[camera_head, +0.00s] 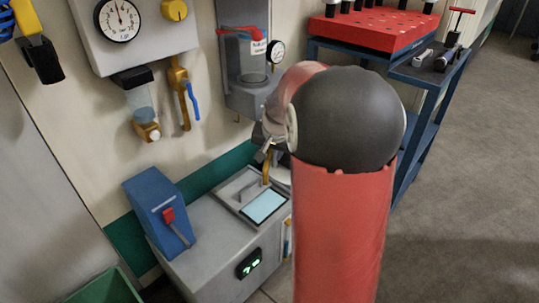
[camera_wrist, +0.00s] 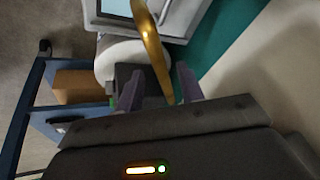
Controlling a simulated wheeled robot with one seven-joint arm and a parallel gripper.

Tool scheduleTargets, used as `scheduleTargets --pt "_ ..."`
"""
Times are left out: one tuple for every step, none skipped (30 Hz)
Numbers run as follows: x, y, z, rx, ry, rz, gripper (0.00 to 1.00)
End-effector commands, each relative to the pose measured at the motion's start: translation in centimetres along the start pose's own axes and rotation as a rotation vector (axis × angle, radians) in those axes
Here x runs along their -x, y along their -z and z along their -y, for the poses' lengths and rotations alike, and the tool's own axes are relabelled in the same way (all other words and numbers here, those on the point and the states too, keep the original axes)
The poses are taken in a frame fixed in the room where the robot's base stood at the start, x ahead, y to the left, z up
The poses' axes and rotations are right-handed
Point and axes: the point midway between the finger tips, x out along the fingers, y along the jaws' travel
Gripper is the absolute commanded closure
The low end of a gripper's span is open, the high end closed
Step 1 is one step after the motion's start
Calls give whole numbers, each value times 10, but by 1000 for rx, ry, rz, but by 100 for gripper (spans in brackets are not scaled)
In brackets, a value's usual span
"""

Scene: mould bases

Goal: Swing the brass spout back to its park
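The brass spout (camera_head: 267,168) is a curved brass tube over the grey machine with a pale-blue lit window, in the head view. In the wrist view the spout (camera_wrist: 152,45) comes down from the top edge and ends between my two fingers. My gripper (camera_wrist: 160,88) has its fingers apart, one on each side of the spout, with some gap showing. I cannot tell whether either finger touches it. In the head view my gripper (camera_head: 268,143) is just above the spout, and my red arm hides the machine's right side.
The grey machine (camera_head: 208,270) carries a blue box with a red switch (camera_head: 168,215) and a green-lit display (camera_head: 249,263). Gauges and brass valves (camera_head: 180,85) hang on the wall behind. A blue cart (camera_head: 425,75) with a red rack stands at right. Open floor lies far right.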

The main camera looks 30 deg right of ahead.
Motion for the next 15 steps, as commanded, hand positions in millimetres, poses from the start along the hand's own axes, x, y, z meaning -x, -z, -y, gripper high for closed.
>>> scheduleTargets --pt "-6 0 0 0 0 1 62" --pt "-8 0 0 0 0 0 62" --pt "-9 0 0 0 0 -1 62" --pt "-10 0 0 0 0 -1 62" --pt "-11 0 0 0 0 -1 62" --pt "-11 0 0 0 0 -1 62" --pt "-11 0 0 0 1 -1 62" --pt "-11 0 0 0 1 -1 62" --pt "-11 0 0 0 1 -1 62" --pt "-11 0 0 0 1 -1 62" --pt "-11 0 0 0 1 -1 62" --pt "-11 0 0 0 1 -1 62" --pt "-11 0 0 0 1 -1 66" --pt "-11 0 0 0 1 -1 70" --pt "-11 0 0 0 1 -1 75"
